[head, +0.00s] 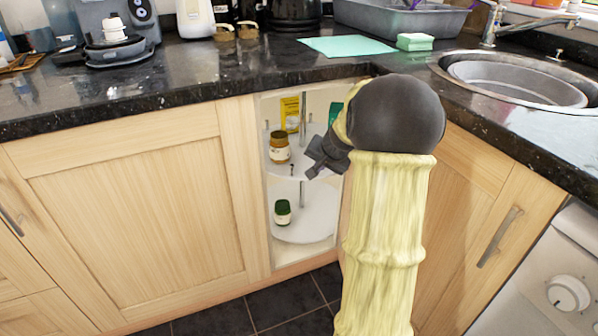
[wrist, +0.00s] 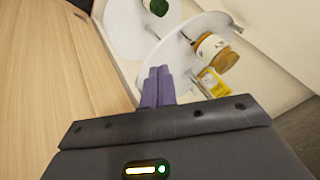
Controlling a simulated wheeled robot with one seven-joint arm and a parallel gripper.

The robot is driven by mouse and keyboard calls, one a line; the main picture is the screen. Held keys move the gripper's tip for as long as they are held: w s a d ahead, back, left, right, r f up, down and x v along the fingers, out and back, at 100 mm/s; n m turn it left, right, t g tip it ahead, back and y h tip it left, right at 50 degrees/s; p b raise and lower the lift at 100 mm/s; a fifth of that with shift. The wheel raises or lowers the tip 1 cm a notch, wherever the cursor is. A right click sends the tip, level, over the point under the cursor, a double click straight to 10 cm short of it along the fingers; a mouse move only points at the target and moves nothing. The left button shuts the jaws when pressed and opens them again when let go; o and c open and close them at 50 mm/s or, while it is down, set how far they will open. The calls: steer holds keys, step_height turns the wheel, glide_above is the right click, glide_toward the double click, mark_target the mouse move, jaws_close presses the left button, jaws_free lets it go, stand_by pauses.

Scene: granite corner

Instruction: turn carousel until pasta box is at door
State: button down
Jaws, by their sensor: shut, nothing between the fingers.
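The carousel has a white upper shelf (head: 284,160) and a white lower shelf (head: 310,222) on a metal pole, inside the open corner cabinet. A yellow packet (head: 291,116) stands at the back of the upper shelf; I cannot tell whether it is the pasta box. A green item (head: 335,112) is partly hidden behind my arm. My gripper (head: 312,160) is shut and empty at the upper shelf's right front. In the wrist view, its fingers (wrist: 157,86) are close to the upper shelf's edge (wrist: 168,62); contact is unclear. The yellow packet also shows there (wrist: 211,83).
A brown jar (head: 279,148) stands on the upper shelf's left front. A green-lidded jar (head: 282,212) stands on the lower shelf. Cabinet panels (head: 150,210) flank the narrow opening. The dark worktop (head: 200,75) overhangs it.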

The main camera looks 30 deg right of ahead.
steer(key=shift+f, duration=0.1)
steer(key=b, duration=0.4)
glide_toward(296, 175)
step_height(296, 175, down, 5)
steer(key=d, duration=0.2)
steer(key=shift+w+a+r+b, duration=0.2)
steer(key=shift+w+a+b, duration=0.35)
steer(key=shift+w, duration=0.4)
steer(key=shift+w+a+r, duration=0.1)
steer(key=shift+w+a, duration=0.25)
steer(key=shift+w, duration=0.15)
steer(key=shift+d, duration=0.15)
